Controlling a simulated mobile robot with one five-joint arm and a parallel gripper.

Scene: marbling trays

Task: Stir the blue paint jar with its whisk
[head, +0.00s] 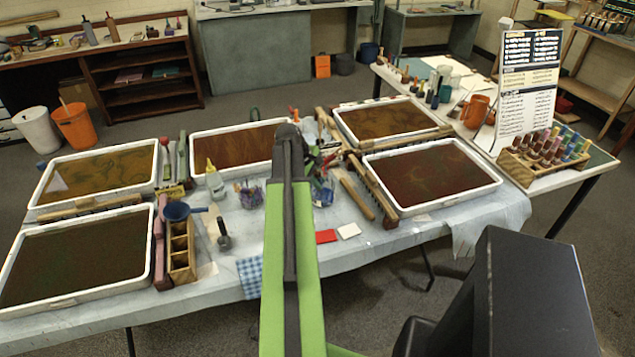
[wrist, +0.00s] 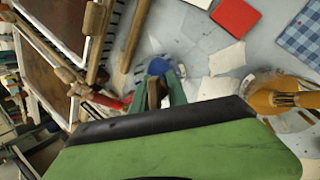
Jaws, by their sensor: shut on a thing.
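In the wrist view my gripper (wrist: 156,90) has its two green fingers around a brown wooden handle (wrist: 154,98), probably the whisk's, and is shut on it. A round patch of blue (wrist: 158,66), seemingly the blue paint jar, shows just beyond the handle. The whisk's wires are not visible, and I cannot tell whether its end is inside the jar. In the head view my own green arm hides the gripper, and I cannot make out the held whisk there.
An orange jar (wrist: 262,97) with a whisk stands to the right in the wrist view. A red card (wrist: 235,17) and a white card (wrist: 227,60) lie nearby. Large marbling trays (head: 496,184) flank the cluttered middle. A wooden rod (head: 357,197) lies right of my arm.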

